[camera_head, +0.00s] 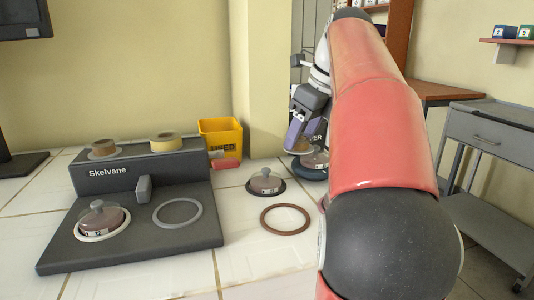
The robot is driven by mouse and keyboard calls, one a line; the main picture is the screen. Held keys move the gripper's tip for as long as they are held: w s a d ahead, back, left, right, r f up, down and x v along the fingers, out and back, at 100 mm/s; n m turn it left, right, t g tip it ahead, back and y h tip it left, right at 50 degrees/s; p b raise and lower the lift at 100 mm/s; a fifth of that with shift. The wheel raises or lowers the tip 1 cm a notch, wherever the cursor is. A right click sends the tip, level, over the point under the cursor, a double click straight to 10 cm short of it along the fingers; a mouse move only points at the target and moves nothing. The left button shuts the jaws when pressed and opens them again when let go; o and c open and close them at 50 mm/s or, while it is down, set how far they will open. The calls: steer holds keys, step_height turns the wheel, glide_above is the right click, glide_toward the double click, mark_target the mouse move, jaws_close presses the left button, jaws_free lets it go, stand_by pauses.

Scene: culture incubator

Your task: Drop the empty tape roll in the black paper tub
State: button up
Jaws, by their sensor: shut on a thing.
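My gripper (299,142) is at the back of the bench, right of the pillar, with its fingers pointing down. It is shut on a tan ring-like thing (297,148), which looks like a tape roll; my arm and fingers hide part of it.
A yellow "USED" tub (221,136) stands behind a reddish block (226,164). Lidded dishes sit on the Skelvane unit (101,219), on the bench (265,182) and near the black tub (316,160). An empty brown ring (285,219) lies in front. A grey cart (492,140) stands right.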

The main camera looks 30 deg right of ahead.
steer(key=w+a+f, duration=0.1)
steer(key=w, duration=0.1)
steer(key=w+a, duration=0.1)
steer(key=w, duration=0.1)
steer(key=w+a+f, duration=0.1)
steer(key=w, duration=0.2)
steer(key=shift+w+f, duration=0.1)
steer(key=shift+f, duration=0.25)
steer(key=shift+f+b, duration=0.95)
steer(key=shift+f, duration=1.2)
steer(key=shift+f, duration=0.1)
steer(key=o, duration=1)
